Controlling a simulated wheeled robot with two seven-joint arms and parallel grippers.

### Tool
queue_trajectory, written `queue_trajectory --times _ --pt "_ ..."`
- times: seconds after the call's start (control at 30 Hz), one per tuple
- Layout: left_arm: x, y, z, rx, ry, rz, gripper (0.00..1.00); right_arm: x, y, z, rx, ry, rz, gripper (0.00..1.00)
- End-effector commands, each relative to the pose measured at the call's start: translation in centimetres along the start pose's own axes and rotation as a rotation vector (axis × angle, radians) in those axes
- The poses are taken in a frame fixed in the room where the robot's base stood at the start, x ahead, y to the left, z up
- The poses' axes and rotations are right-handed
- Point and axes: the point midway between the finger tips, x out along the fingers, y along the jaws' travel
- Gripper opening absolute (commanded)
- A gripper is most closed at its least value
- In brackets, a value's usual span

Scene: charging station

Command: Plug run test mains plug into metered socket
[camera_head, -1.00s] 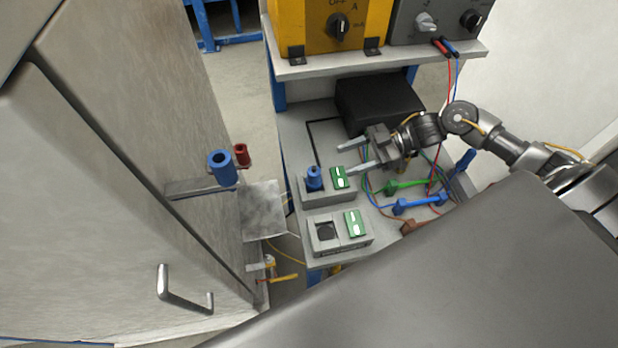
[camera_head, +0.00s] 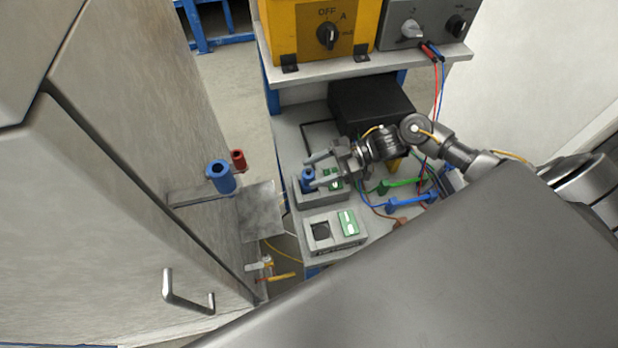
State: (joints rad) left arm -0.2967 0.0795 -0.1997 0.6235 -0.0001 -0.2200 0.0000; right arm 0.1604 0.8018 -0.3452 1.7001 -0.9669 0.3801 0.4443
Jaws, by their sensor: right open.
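A blue plug (camera_head: 308,176) stands upright in the far socket box (camera_head: 328,197), which has a small green panel. A near socket box (camera_head: 336,247) has an empty dark round socket (camera_head: 320,232) and a green panel (camera_head: 347,222). I cannot tell from the picture which box is the metered one. My right gripper (camera_head: 310,170) reaches in from the right, open, with its fingertips at the blue plug, one on its far side and one on its near side. I cannot tell whether they touch it. My left gripper is out of view.
A black box (camera_head: 370,103) stands behind on the bench. Green (camera_head: 398,185) and blue (camera_head: 411,200) leads lie right of the sockets. A yellow unit (camera_head: 290,25) and a grey unit (camera_head: 405,25) sit on the shelf above. A cabinet (camera_head: 120,200) fills the left.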

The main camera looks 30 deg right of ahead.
Motion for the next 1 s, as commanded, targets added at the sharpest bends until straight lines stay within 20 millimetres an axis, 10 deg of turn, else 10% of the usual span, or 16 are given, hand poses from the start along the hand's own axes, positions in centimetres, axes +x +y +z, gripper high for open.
queue_trajectory --times 0.43,0.8,1.0 --pt "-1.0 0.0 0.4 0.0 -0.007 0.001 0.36 2.4 0.1 0.0 -0.002 -0.001 0.001 0.55" --pt "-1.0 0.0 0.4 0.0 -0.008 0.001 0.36 2.3 0.0 0.0 -0.001 -0.001 0.001 0.08" --pt "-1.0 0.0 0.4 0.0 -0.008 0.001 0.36 2.3 0.1 -0.1 -0.002 0.0 0.001 0.05"
